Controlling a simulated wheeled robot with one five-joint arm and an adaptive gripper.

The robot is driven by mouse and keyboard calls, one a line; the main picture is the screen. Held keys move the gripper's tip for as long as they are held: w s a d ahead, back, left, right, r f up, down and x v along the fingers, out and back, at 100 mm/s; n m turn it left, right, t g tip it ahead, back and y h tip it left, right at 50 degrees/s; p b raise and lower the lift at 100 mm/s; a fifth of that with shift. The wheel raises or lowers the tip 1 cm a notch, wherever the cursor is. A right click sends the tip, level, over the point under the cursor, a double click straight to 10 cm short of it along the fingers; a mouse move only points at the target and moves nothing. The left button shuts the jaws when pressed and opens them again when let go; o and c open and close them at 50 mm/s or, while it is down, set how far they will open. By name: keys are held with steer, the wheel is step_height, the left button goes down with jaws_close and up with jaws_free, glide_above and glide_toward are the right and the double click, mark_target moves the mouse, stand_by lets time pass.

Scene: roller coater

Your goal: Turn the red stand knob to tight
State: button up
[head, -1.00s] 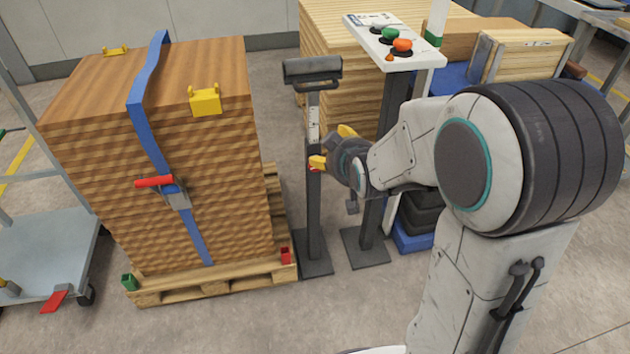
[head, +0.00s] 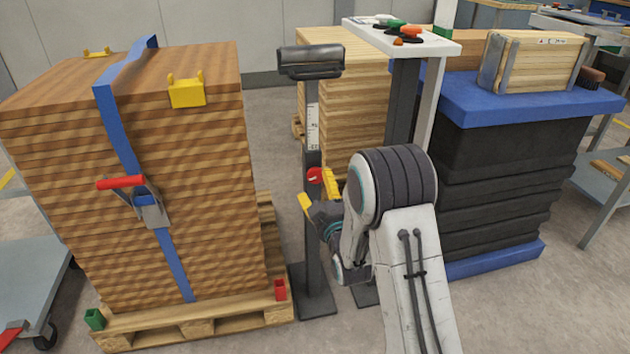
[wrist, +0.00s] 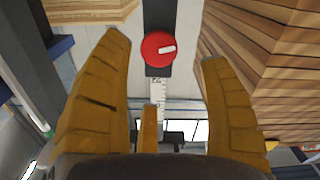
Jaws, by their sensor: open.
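The red knob (head: 315,175) sits on the dark upright post of the roller stand (head: 312,230), below a white scale strip. In the wrist view the red knob (wrist: 158,48) is a round disc with a white pointer mark, lying ahead of and between my fingers. My gripper (head: 318,190) is open and empty, its yellow fingers near the knob in the head view. In the wrist view my gripper (wrist: 165,70) has its fingers spread wide to either side, with a gap to the knob.
A strapped wood stack (head: 200,220) on a pallet (head: 225,322) stands close left of the stand.

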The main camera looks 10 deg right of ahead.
mark_target(316, 175)
steer(key=shift+w+b, duration=0.65)
steer(key=shift+w, duration=2.75)
steer(key=shift+c, duration=0.3)
steer(key=shift+r, duration=0.1)
steer(key=c, duration=1.1)
